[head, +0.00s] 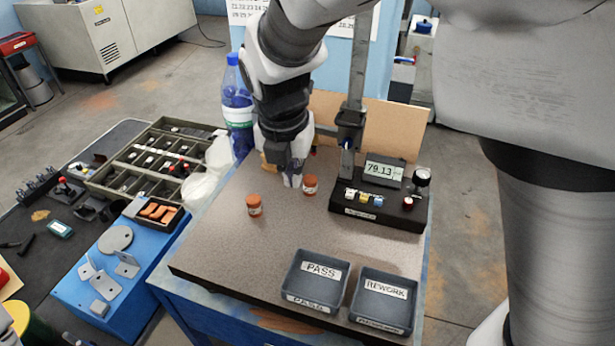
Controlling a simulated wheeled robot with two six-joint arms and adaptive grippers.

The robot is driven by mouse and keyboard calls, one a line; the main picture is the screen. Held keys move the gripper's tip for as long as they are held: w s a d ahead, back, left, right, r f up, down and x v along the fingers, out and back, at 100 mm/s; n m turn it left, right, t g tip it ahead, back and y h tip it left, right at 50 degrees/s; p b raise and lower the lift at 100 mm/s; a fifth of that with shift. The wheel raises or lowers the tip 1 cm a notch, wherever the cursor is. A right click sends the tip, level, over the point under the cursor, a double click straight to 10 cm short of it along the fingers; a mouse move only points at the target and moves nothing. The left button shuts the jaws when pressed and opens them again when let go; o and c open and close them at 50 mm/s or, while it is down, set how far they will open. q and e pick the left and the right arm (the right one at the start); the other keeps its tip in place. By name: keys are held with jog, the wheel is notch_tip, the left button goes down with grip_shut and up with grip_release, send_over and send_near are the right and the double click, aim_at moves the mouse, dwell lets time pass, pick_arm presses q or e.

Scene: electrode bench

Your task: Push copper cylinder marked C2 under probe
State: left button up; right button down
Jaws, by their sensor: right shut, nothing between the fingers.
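Two small copper cylinders with pale labels stand on the brown bench top: a left one (254,206) and a right one (310,185). Their markings are too small to read, so I cannot tell which is C2. My right gripper (292,182) is shut and empty, pointing down just left of the right cylinder; I cannot tell whether they touch. The probe (347,162) hangs from a carriage on a vertical post, right of the cylinders. The meter (383,170) beside it reads about 79.13. My left gripper is not in view.
PASS (320,270) and REWORK (385,290) trays stand at the bench's front right. A blue-capped bottle (236,105) is at the back left. A cardboard panel (395,125) stands behind the probe. The bench between cylinders and trays is clear.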

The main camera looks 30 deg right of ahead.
aim_at(309, 178)
jog(key=p+x, duration=0.2)
jog(key=x, duration=0.7)
jog(key=shift+w+d+f, duration=0.1)
jog(key=shift+w+d, duration=0.05)
jog(key=w+d, duration=0.1)
jog(key=d, duration=0.1)
jog(key=shift+w+d, duration=0.35)
jog(key=shift+w, duration=0.05)
jog(key=shift+w+d, duration=0.2)
jog(key=shift+w, duration=0.05)
jog(key=shift+a, duration=0.2)
jog(key=shift+w+r+p, duration=0.1)
jog(key=shift+r+p, duration=0.1)
jog(key=shift+p, duration=0.1)
jog(key=shift+w+d+p, duration=0.4)
jog(key=shift+w+d, duration=0.6)
jog(key=shift+d, duration=0.25)
jog(key=shift+w+d+f, duration=0.1)
jog(key=shift+f, duration=0.05)
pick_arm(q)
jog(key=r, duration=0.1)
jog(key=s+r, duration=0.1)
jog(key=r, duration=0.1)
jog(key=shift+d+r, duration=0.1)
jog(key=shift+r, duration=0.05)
